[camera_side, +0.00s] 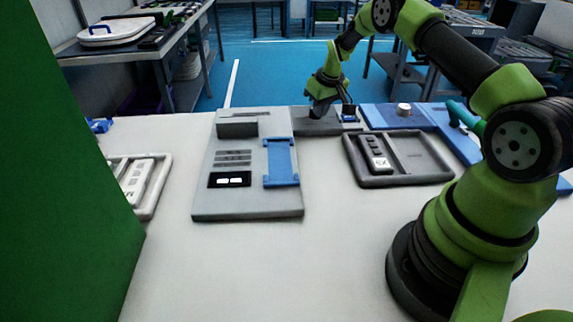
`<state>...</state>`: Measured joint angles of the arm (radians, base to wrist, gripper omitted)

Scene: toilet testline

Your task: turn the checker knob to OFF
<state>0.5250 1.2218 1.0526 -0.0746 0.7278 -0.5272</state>
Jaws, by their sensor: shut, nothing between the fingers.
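My gripper (319,109) is small in the picture, pointing down over a dark grey block (303,127) at the back of the table. It is shut, with nothing seen in it. I cannot tell whether its tips touch the block. No knob or OFF mark can be made out clearly; the gripper and wrist may hide it. A grey test board (222,200) with a dark display (230,180) lies left of the gripper. A white round piece (403,108) stands on a blue plate (378,118) to the right, apart from the gripper.
A dark tray (430,177) holds a dark remote-like device (375,155). A light tray (160,185) with white pieces lies at left. A blue bracket (281,160) sits on the test board. A green panel (60,180) blocks the left. The table's front middle is clear.

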